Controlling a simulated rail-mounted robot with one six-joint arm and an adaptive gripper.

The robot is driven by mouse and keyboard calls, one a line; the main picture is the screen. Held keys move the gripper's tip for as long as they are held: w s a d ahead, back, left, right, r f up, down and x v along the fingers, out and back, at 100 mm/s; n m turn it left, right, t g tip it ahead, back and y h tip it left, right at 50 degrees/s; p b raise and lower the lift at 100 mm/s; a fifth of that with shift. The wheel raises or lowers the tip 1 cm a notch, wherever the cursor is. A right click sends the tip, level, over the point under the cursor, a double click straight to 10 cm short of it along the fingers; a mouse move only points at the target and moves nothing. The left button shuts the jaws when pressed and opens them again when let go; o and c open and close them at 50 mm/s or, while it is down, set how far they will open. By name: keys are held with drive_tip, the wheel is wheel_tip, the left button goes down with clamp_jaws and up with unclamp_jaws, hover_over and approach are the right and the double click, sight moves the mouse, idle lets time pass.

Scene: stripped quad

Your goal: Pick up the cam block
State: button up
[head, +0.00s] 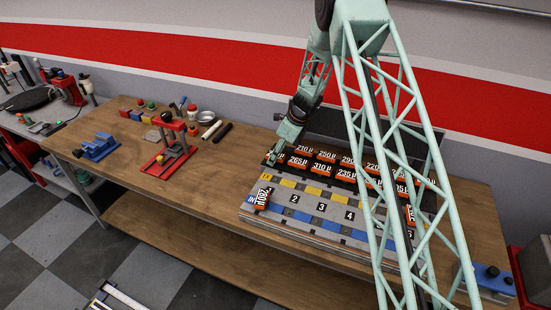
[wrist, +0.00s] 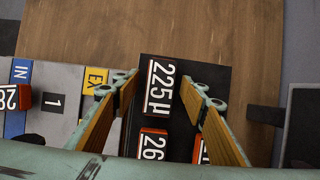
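Several orange blocks with black-and-white labels sit on the board; no label says "cam", so I cannot tell which is the cam block. In the wrist view a 225 µ block (wrist: 159,88) lies on a black strip, between the fingertips of my gripper (wrist: 161,84). The fingers are spread apart, with visible gaps to the block. A block labelled 26-something (wrist: 153,144) is just below it, partly cut off from sight. In the head view my gripper (head: 276,158) is at the back left end of the block rows; its fingertips are small there.
A 280 µ block (head: 262,197) sits at the left edge of the numbered grey board (head: 306,203). More blocks, including a 310 µ block (head: 318,168), stand close by in rows. A red press (head: 172,145) and blue fixture (head: 96,147) stand left. Bare wooden bench (head: 225,165) lies between.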

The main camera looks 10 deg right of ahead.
drive_tip(key=shift+c, duration=0.8)
drive_tip(key=c, duration=0.8)
drive_tip(key=shift+r, duration=0.1)
drive_tip(key=shift+r+b, duration=0.3)
drive_tip(key=shift+r, duration=1.45)
drive_tip(key=shift+s+d, duration=0.1)
drive_tip(key=shift+s, duration=0.7)
drive_tip(key=s+b, duration=0.1)
drive_tip(key=s, duration=0.3)
drive_tip(key=s+d+r+b, duration=0.1)
drive_tip(key=s, duration=0.4)
drive_tip(key=s+d+b, duration=0.1)
drive_tip(key=s, duration=0.4)
drive_tip(key=shift+s+r+b, duration=0.1)
drive_tip(key=shift+r+b, duration=0.05)
drive_tip(key=shift+b, duration=0.25)
drive_tip(key=shift+a, duration=0.1)
